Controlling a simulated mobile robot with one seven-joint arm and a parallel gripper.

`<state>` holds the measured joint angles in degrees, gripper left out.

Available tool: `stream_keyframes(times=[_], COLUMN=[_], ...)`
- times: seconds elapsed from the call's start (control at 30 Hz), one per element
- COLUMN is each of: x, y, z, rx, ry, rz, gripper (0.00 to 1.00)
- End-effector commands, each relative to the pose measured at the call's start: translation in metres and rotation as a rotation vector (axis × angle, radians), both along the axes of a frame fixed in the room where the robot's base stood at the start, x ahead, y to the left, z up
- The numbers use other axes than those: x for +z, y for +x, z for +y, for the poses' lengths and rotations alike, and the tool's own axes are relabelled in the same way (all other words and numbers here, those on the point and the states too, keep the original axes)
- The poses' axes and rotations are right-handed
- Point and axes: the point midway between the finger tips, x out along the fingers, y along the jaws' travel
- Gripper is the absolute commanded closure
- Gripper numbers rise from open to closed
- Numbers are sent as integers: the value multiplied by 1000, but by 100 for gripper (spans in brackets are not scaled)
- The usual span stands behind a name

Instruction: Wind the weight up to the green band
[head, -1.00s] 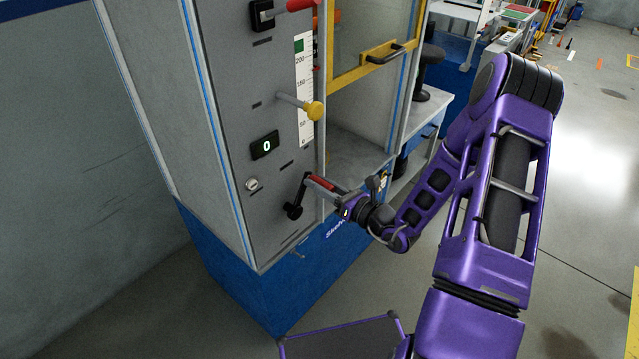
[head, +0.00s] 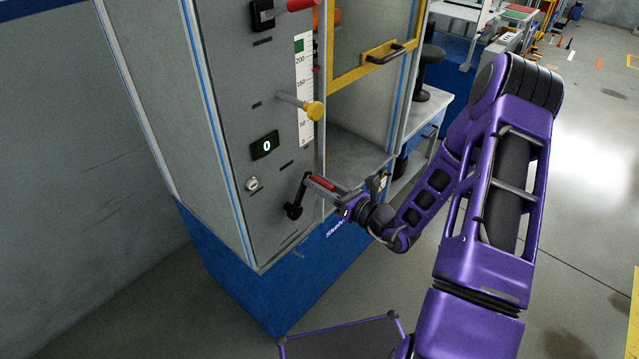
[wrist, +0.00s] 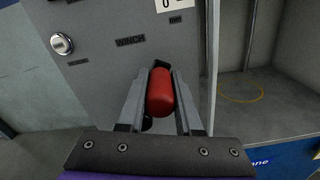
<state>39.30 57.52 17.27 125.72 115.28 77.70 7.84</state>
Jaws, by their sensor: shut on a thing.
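The winch crank is a black arm (head: 299,195) with a red handle (head: 322,184), low on the grey panel of the machine. My gripper (head: 318,181) is shut on the red handle. In the wrist view the red handle (wrist: 160,93) lies between the two fingers of my gripper (wrist: 160,85), below the label WINCH. The scale (head: 305,90) on the panel has a green band (head: 299,45) near its top. The weight itself cannot be made out in either view. The counter display (head: 265,145) reads 0.
A yellow knob (head: 314,110) sticks out of the panel above the crank, and a red lever (head: 300,4) is higher up. A yellow-framed door (head: 372,52) stands right of the scale. A round keyed switch (head: 252,184) sits left of the crank.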

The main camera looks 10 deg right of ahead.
Motion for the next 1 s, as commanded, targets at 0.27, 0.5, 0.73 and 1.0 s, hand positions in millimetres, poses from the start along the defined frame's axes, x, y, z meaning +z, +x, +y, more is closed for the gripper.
stream_keyframes(times=[0.27,0.5,0.73,1.0], x=[0,-2,-4,-12], y=[0,1,3,10], z=[-1,-3,-6,-16], rx=[-1,-2,-4,-6], ry=[0,21,46,154], rz=[2,17,36,116], gripper=[100,100,100,100])
